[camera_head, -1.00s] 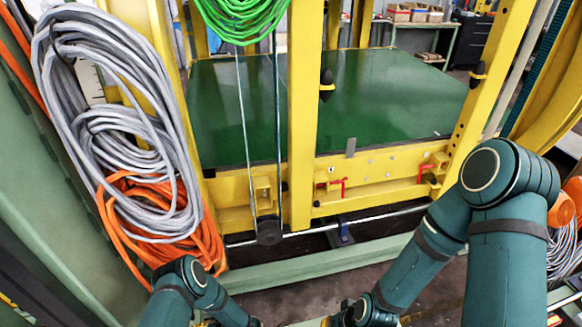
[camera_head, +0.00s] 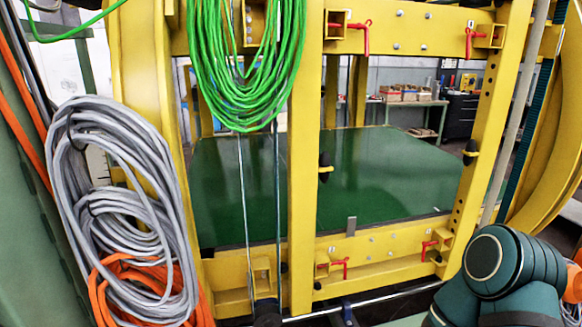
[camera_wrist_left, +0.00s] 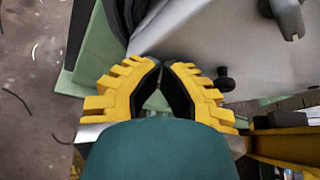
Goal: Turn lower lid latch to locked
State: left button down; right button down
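Red latch handles sit on the yellow frame. On the lower rail (camera_head: 390,246), one red handle (camera_head: 342,265) is left of centre and another (camera_head: 428,246) is at the right end. On the upper rail, red handles hang near the middle (camera_head: 366,36) and at the right (camera_head: 470,40). I cannot tell which is the lower lid latch, or its locked position. My left gripper (camera_wrist_left: 161,66) shows only in the left wrist view, its yellow fingers with black pads together at the tips and nothing visible between them. No latch shows there. My right gripper is out of view.
A green panel (camera_head: 380,185) lies behind the yellow frame. A green cable bundle (camera_head: 245,70) hangs at upper left, with grey cable coils (camera_head: 120,200) and orange cable (camera_head: 140,295) at left. My right arm fills the lower right. Grey surfaces (camera_wrist_left: 225,40) lie near my left gripper.

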pick_arm(q)
jog(key=shift+s+d+f, duration=0.15)
jog(key=shift+s+f, duration=0.05)
jog(key=shift+s, duration=0.3)
jog(key=shift+s+f, duration=0.2)
jog(key=shift+s, duration=0.05)
jog(key=shift+s+d+f, duration=0.1)
jog(key=shift+s+f, duration=0.1)
jog(key=shift+f, duration=0.05)
jog(key=shift+s+r, duration=0.25)
jog(key=shift+r, duration=0.05)
dwell(0.4)
jog(key=shift+d, duration=0.15)
